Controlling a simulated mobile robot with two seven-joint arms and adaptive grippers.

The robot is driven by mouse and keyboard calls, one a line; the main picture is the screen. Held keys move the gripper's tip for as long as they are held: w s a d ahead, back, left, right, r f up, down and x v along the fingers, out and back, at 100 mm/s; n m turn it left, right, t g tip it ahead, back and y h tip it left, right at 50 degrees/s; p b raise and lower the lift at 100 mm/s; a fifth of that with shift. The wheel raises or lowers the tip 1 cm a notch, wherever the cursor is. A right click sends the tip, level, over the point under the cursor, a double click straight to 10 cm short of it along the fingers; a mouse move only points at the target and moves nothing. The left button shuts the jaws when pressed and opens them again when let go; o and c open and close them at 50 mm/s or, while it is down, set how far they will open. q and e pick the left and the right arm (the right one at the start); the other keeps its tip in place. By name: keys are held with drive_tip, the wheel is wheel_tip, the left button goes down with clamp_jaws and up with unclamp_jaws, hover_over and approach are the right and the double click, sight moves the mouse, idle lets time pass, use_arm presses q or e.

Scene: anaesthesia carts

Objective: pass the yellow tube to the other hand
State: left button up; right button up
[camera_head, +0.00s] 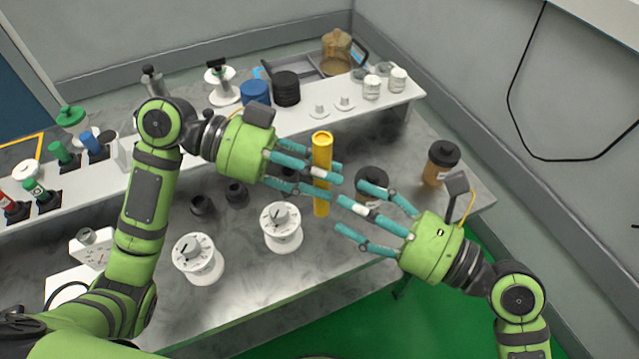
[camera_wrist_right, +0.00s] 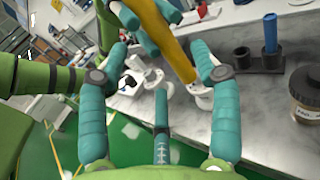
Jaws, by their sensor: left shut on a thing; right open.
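The yellow tube (camera_head: 322,152) stands upright, held above the grey table by my left gripper (camera_head: 318,178), whose teal fingers are shut around its middle. My right gripper (camera_head: 352,214) is open, to the right of the tube's lower part, with its fingers pointing left toward it. In the right wrist view, the tube (camera_wrist_right: 168,42) runs slanted beyond the open fingers of my right gripper (camera_wrist_right: 165,92). It does not look gripped by them. Part of the tube is hidden behind the left fingers.
On the table (camera_head: 300,310) stand two white dials (camera_head: 198,260) and (camera_head: 282,228), with small black holders left of the tube. A brown jar with black lid (camera_head: 440,164) stands at the right. A white shelf (camera_head: 400,108) with several containers runs behind.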

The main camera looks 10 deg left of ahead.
drive_tip(key=x, duration=0.7)
drive_tip(key=shift+w+a, duration=0.1)
drive_tip(key=shift+a, duration=0.15)
drive_tip(key=shift+c, duration=0.4)
drive_tip(key=shift+f, duration=0.1)
drive_tip(key=c, duration=1.2)
use_arm(q)
drive_tip(key=o, duration=1.2)
drive_tip(key=shift+a, duration=0.15)
